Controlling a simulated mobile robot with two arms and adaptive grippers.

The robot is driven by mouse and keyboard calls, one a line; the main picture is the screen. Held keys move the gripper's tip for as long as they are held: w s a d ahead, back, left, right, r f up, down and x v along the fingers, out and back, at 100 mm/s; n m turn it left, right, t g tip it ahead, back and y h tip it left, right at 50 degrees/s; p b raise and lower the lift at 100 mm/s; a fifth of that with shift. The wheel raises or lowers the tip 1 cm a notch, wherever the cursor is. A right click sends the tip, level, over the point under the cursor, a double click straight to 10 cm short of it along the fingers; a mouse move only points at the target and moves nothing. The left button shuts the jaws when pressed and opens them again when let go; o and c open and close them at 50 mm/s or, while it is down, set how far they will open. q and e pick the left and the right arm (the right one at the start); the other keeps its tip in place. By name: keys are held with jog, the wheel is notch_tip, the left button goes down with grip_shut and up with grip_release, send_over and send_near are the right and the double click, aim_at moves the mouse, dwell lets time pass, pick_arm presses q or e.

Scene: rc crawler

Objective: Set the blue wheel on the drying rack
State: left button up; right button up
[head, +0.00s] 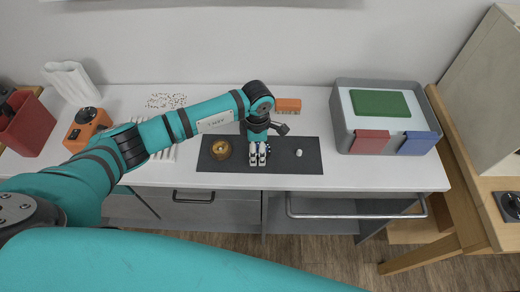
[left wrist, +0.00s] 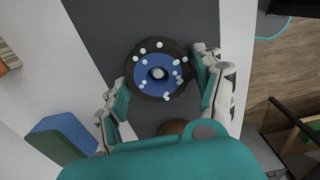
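The blue wheel (left wrist: 143,75) with a dark tyre and several small pale studs shows in the left wrist view, over the dark mat. My left gripper (left wrist: 160,82) is open, with one finger on either side of the wheel. The right finger overlaps the tyre's edge in the picture; I cannot tell whether it touches. A white slatted piece, perhaps the drying rack (head: 163,156), is partly hidden behind my left arm. My right gripper is out of view.
A brown bowl (head: 221,148) stands left of the gripper, and a small white piece (head: 299,152) lies to its right. An orange brush (head: 288,105) lies behind. A grey bin (head: 345,125) stands at right, an orange box (head: 88,125) at left.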

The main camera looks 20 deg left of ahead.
pick_arm(q)
jog(key=c, duration=0.8)
jog(key=shift+c, duration=0.2)
jog(key=shift+r, duration=0.1)
jog(key=shift+r+b, duration=0.55)
jog(key=shift+r, duration=0.05)
jog(key=shift+d+r+b, duration=0.2)
jog(key=shift+r+b, duration=0.45)
jog(key=shift+r, duration=0.35)
jog(key=s+d+r+b, duration=0.1)
jog(key=s+d+b, duration=0.3)
jog(key=s+d, duration=0.6)
jog(key=shift+d+r+b, duration=0.3)
jog(key=shift+d+b, duration=0.1)
jog(key=shift+d, duration=0.75)
